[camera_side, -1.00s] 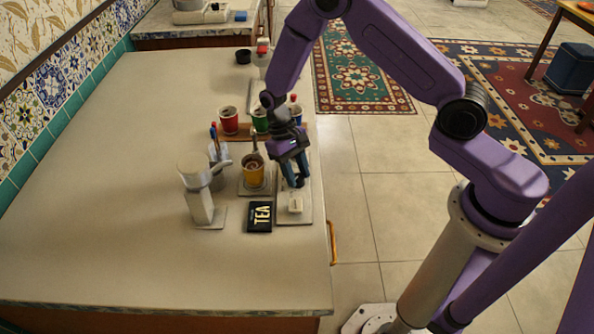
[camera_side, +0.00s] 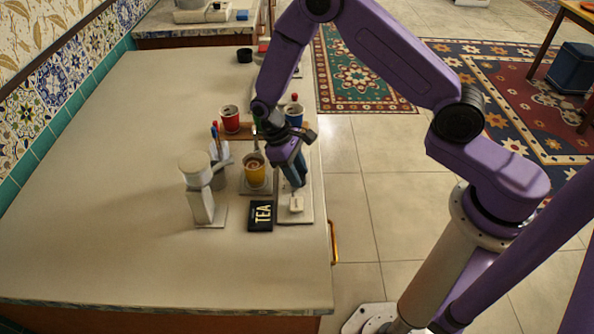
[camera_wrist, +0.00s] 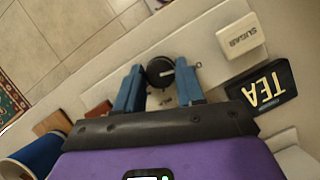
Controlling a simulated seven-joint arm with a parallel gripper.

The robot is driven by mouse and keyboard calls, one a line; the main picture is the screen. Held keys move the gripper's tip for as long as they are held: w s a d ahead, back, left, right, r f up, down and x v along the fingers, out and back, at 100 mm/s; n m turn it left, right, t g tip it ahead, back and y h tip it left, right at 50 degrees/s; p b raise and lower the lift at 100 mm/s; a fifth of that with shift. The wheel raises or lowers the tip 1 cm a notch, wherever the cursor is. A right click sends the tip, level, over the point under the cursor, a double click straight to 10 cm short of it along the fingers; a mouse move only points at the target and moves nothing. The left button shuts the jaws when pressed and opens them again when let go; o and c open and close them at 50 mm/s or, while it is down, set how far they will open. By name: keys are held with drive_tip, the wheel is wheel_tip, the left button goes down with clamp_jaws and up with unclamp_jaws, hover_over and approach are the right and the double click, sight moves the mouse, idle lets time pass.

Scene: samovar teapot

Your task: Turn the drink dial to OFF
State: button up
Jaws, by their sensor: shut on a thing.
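The drink dial (camera_wrist: 160,72) is a round black knob on a pale plate in the wrist view. A light pointer mark on it points to the right, with a small label below that I cannot read clearly. The two blue fingers of my gripper (camera_wrist: 159,66) stand on either side of the knob, shut on it. In the side view my gripper (camera_side: 299,181) points down at the pale panel (camera_side: 294,217), and the fingers hide the dial there.
A SUGAR block (camera_wrist: 241,36) and a black TEA box (camera_wrist: 262,85) stand close to the gripper. A yellow cup (camera_side: 254,176), a grey-white stand (camera_side: 201,202) and red (camera_side: 230,122) and blue (camera_side: 294,115) cups are nearby. The counter's left side is clear.

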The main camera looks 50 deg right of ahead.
drive_tip(key=o, duration=1)
drive_tip(key=shift+r, duration=0.1)
drive_tip(key=v, duration=1.7)
drive_tip(key=shift+w+r, duration=0.1)
drive_tip(key=shift+w, duration=0.05)
